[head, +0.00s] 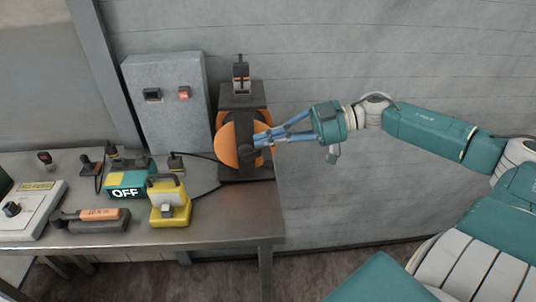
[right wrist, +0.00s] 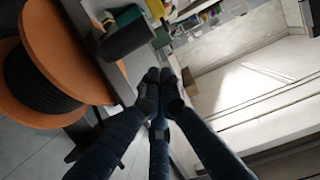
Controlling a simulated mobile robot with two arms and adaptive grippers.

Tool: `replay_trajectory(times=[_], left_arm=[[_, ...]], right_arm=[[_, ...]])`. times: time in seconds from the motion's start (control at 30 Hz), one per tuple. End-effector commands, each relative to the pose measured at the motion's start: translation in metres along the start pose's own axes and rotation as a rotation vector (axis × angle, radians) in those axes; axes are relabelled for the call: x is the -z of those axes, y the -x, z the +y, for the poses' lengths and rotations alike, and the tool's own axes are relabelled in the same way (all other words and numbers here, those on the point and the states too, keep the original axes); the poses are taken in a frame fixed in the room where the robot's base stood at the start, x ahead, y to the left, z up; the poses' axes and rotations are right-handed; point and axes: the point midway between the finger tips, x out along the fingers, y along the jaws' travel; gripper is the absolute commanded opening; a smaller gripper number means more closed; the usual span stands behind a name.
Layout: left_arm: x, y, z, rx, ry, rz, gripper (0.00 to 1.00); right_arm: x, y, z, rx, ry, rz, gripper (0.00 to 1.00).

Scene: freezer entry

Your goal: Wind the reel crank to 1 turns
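The reel (head: 227,146) has orange discs and a dark bar across its face. It stands on the right end of the metal table, and in the right wrist view its orange rim and dark winding (right wrist: 35,82) fill the left side. My right gripper (head: 263,141) reaches in from the right, its blue fingers at the front of the reel. In the right wrist view its dark fingertips (right wrist: 160,80) come close together. I cannot make out the crank handle clearly or tell whether it is between them. My left gripper is not in view.
The table (head: 215,232) also holds a yellow lamp-like device (head: 169,203), a teal box reading OFF (head: 127,186), an orange-and-dark tool (head: 98,214) and a white control box (head: 28,208). A grey switch panel (head: 165,105) stands left of the reel. A grey wall is close behind.

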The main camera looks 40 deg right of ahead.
Motion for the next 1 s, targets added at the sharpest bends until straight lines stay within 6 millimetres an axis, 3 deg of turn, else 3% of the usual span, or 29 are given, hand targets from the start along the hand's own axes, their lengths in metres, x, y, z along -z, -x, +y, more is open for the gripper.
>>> replay_trajectory(times=[0.4,0.7,1.0], left_arm=[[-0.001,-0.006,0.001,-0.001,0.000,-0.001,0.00],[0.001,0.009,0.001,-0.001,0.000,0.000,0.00],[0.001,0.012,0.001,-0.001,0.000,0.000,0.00]], right_arm=[[0.001,-0.027,0.000,0.001,0.002,0.004,0.00],[-0.021,-0.009,0.000,0.000,-0.004,0.000,0.00],[-0.031,-0.002,-0.001,0.001,0.000,0.000,0.00]])
